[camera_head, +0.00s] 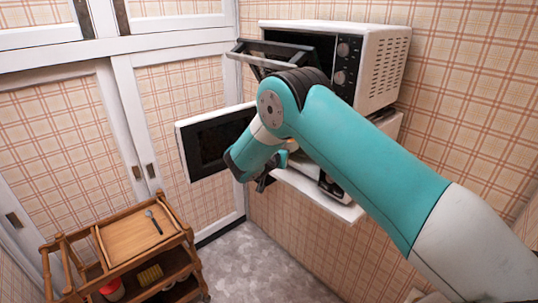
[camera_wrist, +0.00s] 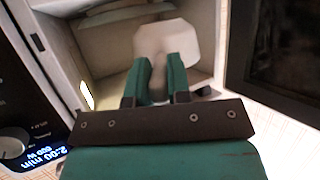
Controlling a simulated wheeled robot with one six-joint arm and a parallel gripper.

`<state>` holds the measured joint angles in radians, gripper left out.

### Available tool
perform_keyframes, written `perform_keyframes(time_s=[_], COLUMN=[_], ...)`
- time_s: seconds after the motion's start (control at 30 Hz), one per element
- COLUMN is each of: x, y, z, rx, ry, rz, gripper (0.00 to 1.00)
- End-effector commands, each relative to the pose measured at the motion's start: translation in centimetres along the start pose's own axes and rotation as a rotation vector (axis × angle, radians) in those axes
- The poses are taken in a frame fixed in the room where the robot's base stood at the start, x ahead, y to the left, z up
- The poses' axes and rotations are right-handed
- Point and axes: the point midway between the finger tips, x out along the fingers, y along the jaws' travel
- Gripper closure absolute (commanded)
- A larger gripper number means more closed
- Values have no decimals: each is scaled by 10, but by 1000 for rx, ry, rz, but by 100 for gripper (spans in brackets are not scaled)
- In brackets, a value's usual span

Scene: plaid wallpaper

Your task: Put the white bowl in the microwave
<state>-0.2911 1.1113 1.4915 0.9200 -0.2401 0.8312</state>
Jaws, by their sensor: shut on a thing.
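The white bowl (camera_wrist: 182,42) is between the teal fingers of my gripper (camera_wrist: 159,62), which is shut on it. In the wrist view the bowl is in or at the mouth of the microwave's light cavity (camera_wrist: 95,62); how deep, and whether it touches the floor, I cannot tell. The microwave door (camera_wrist: 272,50) stands open at the right of that view, and the lit control panel (camera_wrist: 30,140) is at the left. In the head view the open microwave door (camera_head: 206,146) shows left of my arm. My arm hides most of the microwave (camera_head: 331,188) and the bowl.
A white toaster oven (camera_head: 378,68) stands above the microwave, its front door (camera_head: 262,60) lowered open over my arm. A wooden trolley (camera_head: 118,272) with a tray (camera_head: 128,240) and a spoon (camera_head: 153,222) stands at the lower left. Grey floor (camera_head: 245,260) between is clear.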

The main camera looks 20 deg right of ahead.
Motion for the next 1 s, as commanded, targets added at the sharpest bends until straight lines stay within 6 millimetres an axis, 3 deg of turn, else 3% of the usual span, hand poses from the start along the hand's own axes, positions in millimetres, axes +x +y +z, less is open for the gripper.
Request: perform_keyframes(time_s=[1.0], x=[100], y=[61], z=[-39], rx=[4], ry=[4], rz=[0], gripper=[100])
